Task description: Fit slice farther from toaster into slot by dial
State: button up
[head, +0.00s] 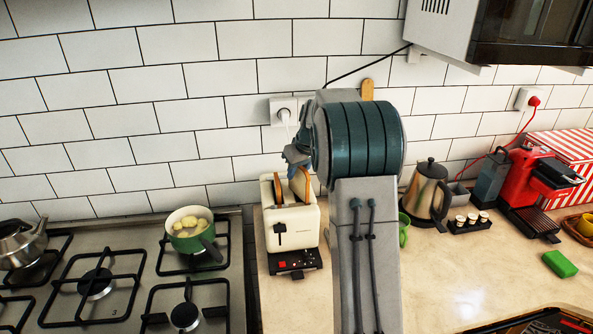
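The cream toaster (305,231) stands on the counter just right of the stove, with a dark lever on its front. A black panel with a small red light is at its foot; I cannot make out a dial clearly. One bread slice (278,189) stands upright at the left slot. A second slice (301,184) stands at the right slot, higher and slightly tilted; how deep it sits is hidden. My gripper (303,168) is right above the toaster, with its fingers at the top of the right slice. My arm partly covers them, so their grip is unclear.
A green pot (193,238) stands on the stove left of the toaster. A plug (284,112) and its cord are on the wall behind. Right of my arm are a green mug (404,229), a metal kettle (427,192) and a red coffee machine (530,182).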

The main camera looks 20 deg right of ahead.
jog(key=shift+r+p, duration=0.35)
jog(key=shift+r, duration=0.1)
jog(key=a+b+v, duration=0.1)
jog(key=b+v, duration=0.1)
jog(key=v, duration=1)
jog(key=s+a+f+m, duration=0.1)
jog(key=s+a, duration=0.3)
jog(key=s, duration=0.4)
jog(key=s+a, duration=0.5)
jog(key=s, duration=0.2)
jog(key=s+a+f, duration=0.2)
jog(key=s+f, duration=0.2)
jog(key=s, duration=0.4)
jog(key=s+a+f+m, duration=0.1)
jog(key=s+a+f, duration=0.1)
jog(key=s+f, duration=0.3)
jog(key=s, duration=0.4)
jog(key=shift+a+g+h, duration=0.35)
jog(key=shift+g+h, duration=0.05)
jog(key=shift+o, duration=0.5)
